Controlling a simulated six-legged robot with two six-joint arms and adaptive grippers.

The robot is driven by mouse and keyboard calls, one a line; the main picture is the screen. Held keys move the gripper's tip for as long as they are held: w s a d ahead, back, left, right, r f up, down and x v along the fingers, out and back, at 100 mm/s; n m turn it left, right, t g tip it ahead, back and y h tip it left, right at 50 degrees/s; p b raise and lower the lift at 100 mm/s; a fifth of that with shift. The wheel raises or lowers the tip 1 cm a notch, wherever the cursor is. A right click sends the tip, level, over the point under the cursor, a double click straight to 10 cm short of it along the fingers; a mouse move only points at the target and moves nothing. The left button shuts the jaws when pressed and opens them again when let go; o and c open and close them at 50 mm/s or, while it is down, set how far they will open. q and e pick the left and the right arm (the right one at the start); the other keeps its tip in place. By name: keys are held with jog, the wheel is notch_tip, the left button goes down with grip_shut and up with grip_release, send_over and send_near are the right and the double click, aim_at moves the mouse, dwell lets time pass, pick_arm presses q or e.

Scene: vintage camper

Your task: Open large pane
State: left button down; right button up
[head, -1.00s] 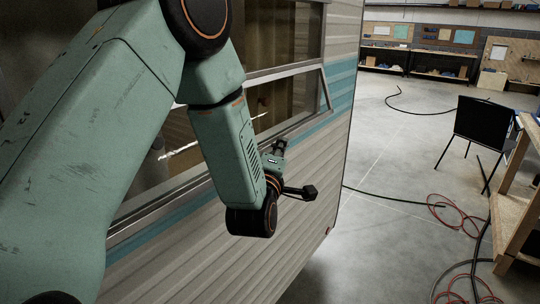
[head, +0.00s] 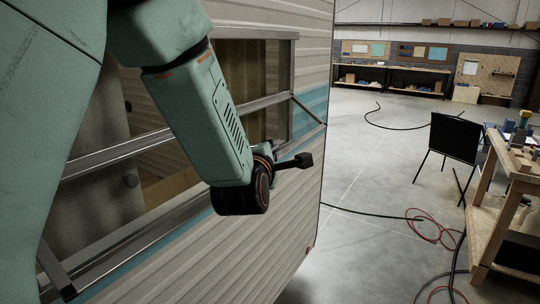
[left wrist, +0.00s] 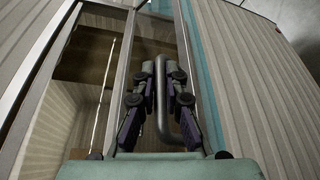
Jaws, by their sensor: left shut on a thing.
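The large pane is the lower, metal-framed window pane of the camper; its bottom rail (head: 140,236) stands out from the wall, with a slanted side at its right end. In the left wrist view, the pane's frame (left wrist: 118,85) runs along the left of my fingers. My left gripper (left wrist: 161,75) is shut on a curved grey metal handle (left wrist: 165,132), with a finger on each side of it. In the head view, my left wrist hides the handle and most of the gripper. My right gripper is not in view.
The ribbed camper wall (head: 240,245) continues below the window. Shelves stand along the far wall.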

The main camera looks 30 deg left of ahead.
pick_arm(q)
jog(key=shift+r, duration=0.3)
jog(key=c, duration=1.4)
grip_release()
jog(key=shift+f, duration=0.1)
jog(key=shift+s+d, duration=0.15)
jog(key=shift+s, duration=0.1)
jog(key=f+v, duration=0.1)
jog(key=v, duration=0.5)
jog(key=shift+s+r, duration=0.45)
jog(key=shift+r, duration=0.1)
jog(key=shift+s+d, duration=0.1)
jog(key=shift+d, duration=0.05)
